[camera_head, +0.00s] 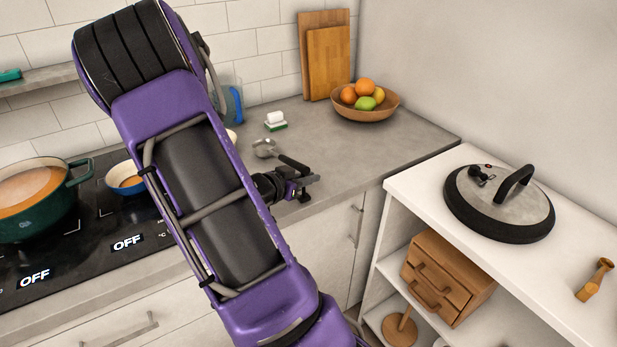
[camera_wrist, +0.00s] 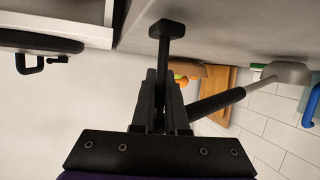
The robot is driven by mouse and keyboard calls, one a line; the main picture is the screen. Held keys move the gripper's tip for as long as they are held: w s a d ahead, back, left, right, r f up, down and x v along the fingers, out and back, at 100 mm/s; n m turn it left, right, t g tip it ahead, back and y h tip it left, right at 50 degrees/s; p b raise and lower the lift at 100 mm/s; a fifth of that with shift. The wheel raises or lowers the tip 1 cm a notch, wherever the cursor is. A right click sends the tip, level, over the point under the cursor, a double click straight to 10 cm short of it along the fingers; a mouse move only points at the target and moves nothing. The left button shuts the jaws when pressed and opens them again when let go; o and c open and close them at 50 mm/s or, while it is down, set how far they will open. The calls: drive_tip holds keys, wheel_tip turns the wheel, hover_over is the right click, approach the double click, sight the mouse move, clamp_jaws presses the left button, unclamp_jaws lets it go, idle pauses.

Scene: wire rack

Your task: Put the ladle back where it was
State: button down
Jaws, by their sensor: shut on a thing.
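The ladle has a grey bowl (camera_head: 265,148) and a black handle (camera_head: 293,163). My gripper (camera_head: 308,181) is shut on the handle near its end, at the counter's front right part. In the wrist view, my fingers (camera_wrist: 166,100) meet the black handle (camera_wrist: 217,102), which slants up right to the grey bowl (camera_wrist: 288,73). The bowl shows over the counter, pointing away from my gripper. I cannot tell whether it touches the counter. A dark rod with a flat end (camera_wrist: 167,29) shows beyond the fingers; what it belongs to is unclear.
A fruit bowl (camera_head: 378,107) and cutting boards (camera_head: 330,63) stand at the back of the counter (camera_head: 410,142). A white-and-green sponge-like thing (camera_head: 275,121) and a blue jug (camera_head: 235,98) are near the ladle. A green pot (camera_head: 35,215) stands left. A lid (camera_head: 500,207) lies on the white shelf.

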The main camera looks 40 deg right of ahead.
drive_tip(key=shift+f, duration=0.45)
drive_tip(key=c, duration=0.9)
unclamp_jaws()
drive_tip(key=shift+o, duration=0.2)
drive_tip(key=p+v, duration=0.1)
drive_tip(key=v, duration=1.6)
drive_tip(key=shift+a+r, duration=0.2)
